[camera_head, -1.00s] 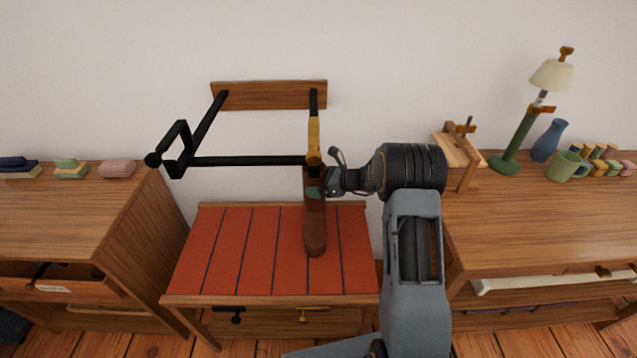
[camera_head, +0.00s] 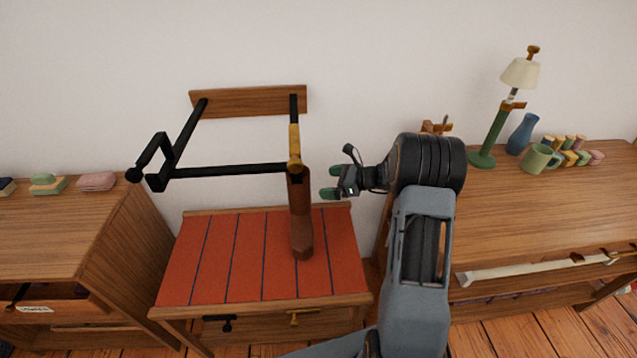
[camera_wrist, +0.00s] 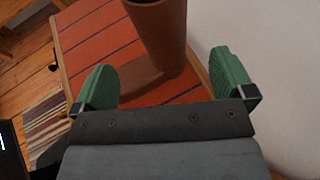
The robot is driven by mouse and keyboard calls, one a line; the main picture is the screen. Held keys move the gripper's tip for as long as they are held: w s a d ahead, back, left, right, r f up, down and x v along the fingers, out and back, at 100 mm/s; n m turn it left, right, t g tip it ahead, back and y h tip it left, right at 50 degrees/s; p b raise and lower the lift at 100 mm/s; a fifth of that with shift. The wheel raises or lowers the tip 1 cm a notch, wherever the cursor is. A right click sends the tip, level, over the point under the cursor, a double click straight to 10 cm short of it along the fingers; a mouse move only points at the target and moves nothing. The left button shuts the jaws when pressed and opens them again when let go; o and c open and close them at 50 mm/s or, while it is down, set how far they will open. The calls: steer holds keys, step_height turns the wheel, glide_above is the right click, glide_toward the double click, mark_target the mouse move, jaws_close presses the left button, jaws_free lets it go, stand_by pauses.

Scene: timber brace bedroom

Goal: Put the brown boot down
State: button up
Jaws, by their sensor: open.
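The boot's far side is hidden.
The black wall rack (camera_head: 225,169) reaches out over the bench. A wooden desk (camera_head: 560,215) at right holds a lamp (camera_head: 500,115), a blue vase (camera_head: 521,135) and a green mug (camera_head: 538,158). A cabinet (camera_head: 70,235) is at left. The bench top left of the boot is clear.

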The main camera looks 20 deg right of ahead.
steer(key=s+a+r+n+g+h, duration=0.2)
steer(key=s+a+r+n+g, duration=0.15)
steer(key=s+n, duration=0.25)
steer(key=s+a+r+n+g+h, duration=0.25)
steer(key=s+a+n, duration=0.2)
steer(key=s, duration=0.25)
steer(key=s+d+r+n+h, duration=0.1)
steer(key=s+r+n+h, duration=0.1)
steer(key=s+n, duration=0.5)
steer(key=s+d+r+n+t+h, duration=0.1)
steer(key=s+r+n+h, duration=0.1)
steer(key=s+n+h, duration=0.2)
steer(key=shift+s+n+h, duration=0.35)
steer(key=shift+s+n, duration=1.05)
steer(key=shift+n, duration=0.15)
